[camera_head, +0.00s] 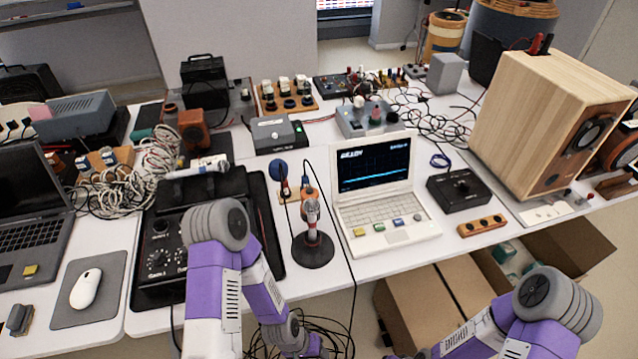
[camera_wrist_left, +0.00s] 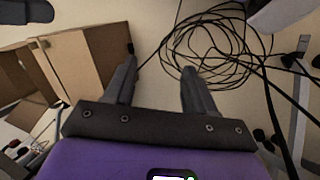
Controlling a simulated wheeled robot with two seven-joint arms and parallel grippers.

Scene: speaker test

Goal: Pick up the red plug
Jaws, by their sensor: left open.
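A small red plug-like piece (camera_head: 285,188) shows on the table left of the white laptop, close to a small wooden block. Another red plug-like piece (camera_head: 547,42) stands on top of the wooden speaker at the right, beside a dark one. I cannot tell which of them is the red plug of the task. My left gripper (camera_wrist_left: 160,65) is open and empty in the left wrist view, pointing down over the floor, with black cables and cardboard boxes beneath it. It is low at the front of the table, away from both red pieces. My right gripper is out of view.
A microphone on a round stand (camera_head: 312,245) and the white laptop (camera_head: 385,240) stand near the table's front edge. A black mixer (camera_head: 160,255) is left of them. The wooden speaker (camera_head: 530,110) stands at the right. Open cardboard boxes (camera_head: 430,300) sit below the table.

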